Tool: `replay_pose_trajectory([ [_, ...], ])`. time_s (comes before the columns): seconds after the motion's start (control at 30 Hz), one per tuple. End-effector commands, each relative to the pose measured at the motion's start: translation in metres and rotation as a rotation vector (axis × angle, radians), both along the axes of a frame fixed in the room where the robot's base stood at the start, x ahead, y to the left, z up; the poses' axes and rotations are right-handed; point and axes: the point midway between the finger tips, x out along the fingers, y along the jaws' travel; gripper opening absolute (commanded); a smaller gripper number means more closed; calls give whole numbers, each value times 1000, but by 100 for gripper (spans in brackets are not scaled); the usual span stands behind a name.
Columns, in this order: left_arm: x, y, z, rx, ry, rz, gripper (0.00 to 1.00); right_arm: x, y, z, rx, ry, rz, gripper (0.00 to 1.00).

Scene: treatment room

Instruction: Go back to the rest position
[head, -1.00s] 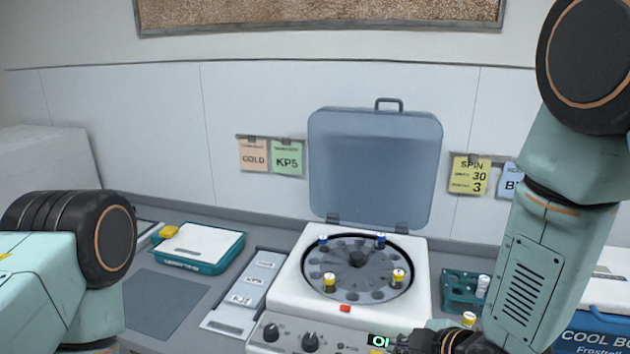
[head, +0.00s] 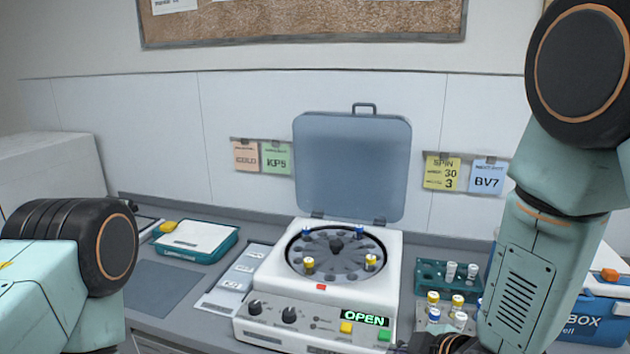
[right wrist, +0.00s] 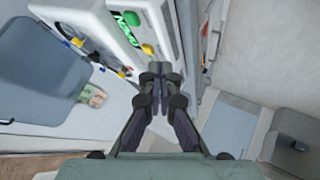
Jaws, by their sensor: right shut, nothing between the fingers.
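My right gripper (right wrist: 160,78) is shut and empty in the right wrist view, in front of the centrifuge's control panel. In the head view only a dark part of it shows at the bottom edge, right of the centrifuge's front. My left gripper is out of view; only links of my left arm show at the lower left. The white centrifuge (head: 272,290) stands with its grey lid (head: 352,165) up and its display (head: 365,318) reading OPEN. Several tubes with blue and yellow caps sit in its rotor (head: 335,265).
A teal rack (head: 430,272) with several tubes stands right of the centrifuge, partly behind my right arm. A blue cool box (head: 590,325) is at the far right. A teal-and-white tray (head: 197,240) and a clear grey mat (head: 160,288) lie left.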

Motion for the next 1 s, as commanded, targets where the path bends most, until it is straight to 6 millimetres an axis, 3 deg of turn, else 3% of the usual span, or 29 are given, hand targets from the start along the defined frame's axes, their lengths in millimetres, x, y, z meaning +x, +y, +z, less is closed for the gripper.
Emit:
replay_pose_trajectory([
  [0.17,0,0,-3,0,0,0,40,-7,-12,-11,101,84,-198,0],
  [0.47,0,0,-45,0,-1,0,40,-60,-40,-107,229,302,-551,0],
  [0.8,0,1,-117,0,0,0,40,-169,-69,-251,257,580,-936,0],
  [1.0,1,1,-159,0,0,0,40,-236,-79,-322,205,715,-1066,0],
])
